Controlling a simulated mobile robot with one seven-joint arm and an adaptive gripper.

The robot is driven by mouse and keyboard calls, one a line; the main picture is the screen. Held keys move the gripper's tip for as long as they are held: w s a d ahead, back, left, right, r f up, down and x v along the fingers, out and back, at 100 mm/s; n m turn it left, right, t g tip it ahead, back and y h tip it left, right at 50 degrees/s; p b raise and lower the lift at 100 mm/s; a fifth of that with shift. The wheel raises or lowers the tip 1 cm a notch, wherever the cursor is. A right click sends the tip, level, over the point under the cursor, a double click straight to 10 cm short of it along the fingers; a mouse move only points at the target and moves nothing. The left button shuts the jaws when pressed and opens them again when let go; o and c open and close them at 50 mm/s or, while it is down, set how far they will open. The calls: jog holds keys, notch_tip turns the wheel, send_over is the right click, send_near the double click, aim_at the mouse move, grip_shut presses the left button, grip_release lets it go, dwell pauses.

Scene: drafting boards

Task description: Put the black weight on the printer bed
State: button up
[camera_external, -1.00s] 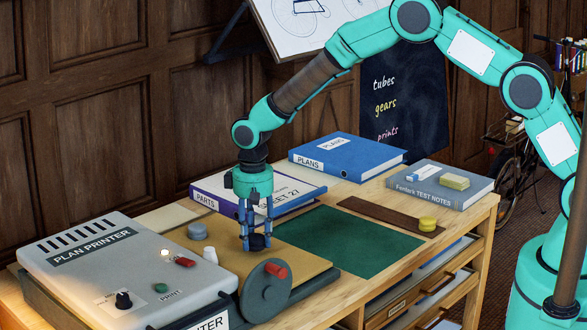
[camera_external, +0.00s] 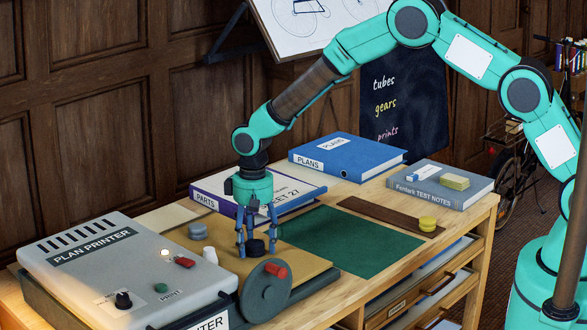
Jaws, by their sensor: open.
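The black weight (camera_external: 256,247) rests on the tan printer bed (camera_external: 300,262), close to the crank wheel. My gripper (camera_external: 257,245) is above and around it, pointing down, with its blue fingers spread apart. The fingers stand on either side of the weight, and I cannot tell whether any finger touches it. The grey plan printer (camera_external: 130,265) stands at the left end of the bed.
A grey weight (camera_external: 197,231) and a white piece (camera_external: 210,255) stand on the bed. The crank wheel (camera_external: 265,292) with a red handle is at the front. A green mat (camera_external: 350,240), a yellow weight (camera_external: 427,224) and binders (camera_external: 345,157) lie to the right and behind.

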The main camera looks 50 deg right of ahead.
aim_at(255, 243)
jog(key=shift+r, duration=0.2)
notch_tip(255, 243, up, 12)
jog(key=p, duration=0.2)
dwell(0.4)
dwell(0.8)
